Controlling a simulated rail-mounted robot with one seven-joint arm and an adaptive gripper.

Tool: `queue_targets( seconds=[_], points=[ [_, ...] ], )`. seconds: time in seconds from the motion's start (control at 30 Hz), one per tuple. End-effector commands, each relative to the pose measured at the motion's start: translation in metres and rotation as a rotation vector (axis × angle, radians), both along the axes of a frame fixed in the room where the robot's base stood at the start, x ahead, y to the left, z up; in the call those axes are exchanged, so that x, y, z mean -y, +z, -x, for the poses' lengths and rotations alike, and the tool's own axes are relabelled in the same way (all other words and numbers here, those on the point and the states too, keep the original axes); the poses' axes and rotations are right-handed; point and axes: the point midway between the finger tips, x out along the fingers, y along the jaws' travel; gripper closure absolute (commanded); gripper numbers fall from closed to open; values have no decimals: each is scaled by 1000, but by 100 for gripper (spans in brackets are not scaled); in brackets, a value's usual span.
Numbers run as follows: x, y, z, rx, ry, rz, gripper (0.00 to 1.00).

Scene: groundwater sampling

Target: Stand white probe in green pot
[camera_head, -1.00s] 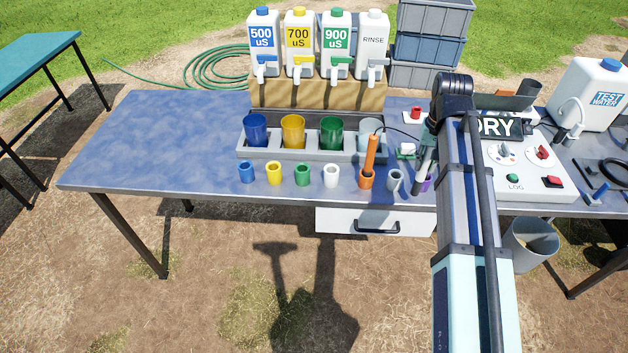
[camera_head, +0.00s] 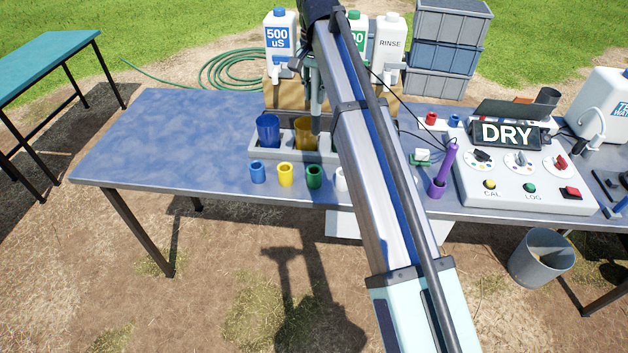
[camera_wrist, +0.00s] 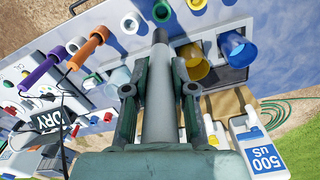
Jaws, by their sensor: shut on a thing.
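My gripper (camera_wrist: 160,110) is shut on the white probe (camera_wrist: 160,88), which looks pale grey in shade. In the wrist view it extends from between the fingers with its far end free. In the head view my gripper (camera_head: 316,82) holds the probe (camera_head: 316,103) roughly upright, in front of the bottles and near the yellow beaker. The small green pot (camera_head: 314,177) stands at the bench front, between the yellow pot (camera_head: 286,175) and the white pot (camera_head: 341,180). Its opening also shows at the top of the wrist view (camera_wrist: 161,12).
The beaker tray (camera_head: 258,151) holds the blue beaker (camera_head: 268,129) and yellow beaker (camera_head: 304,136); my arm hides the rest. A purple probe (camera_head: 448,163) stands in its pot right of my arm. An orange probe (camera_wrist: 88,47) shows in the wrist view. The bench's left side is clear.

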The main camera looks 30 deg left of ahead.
Motion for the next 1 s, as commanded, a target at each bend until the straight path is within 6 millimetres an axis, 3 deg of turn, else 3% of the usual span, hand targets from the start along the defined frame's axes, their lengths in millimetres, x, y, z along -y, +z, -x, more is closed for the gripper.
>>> queue_targets(
  seconds=[0.17, 0.7, 1.0],
  points=[
    [-3, -16, 4, -2, -8, 2, 100],
    [-2, -138, 3, -2, -6, 2, 100],
    [-4, -161, 2, 0, -6, 0, 100]
  ],
)
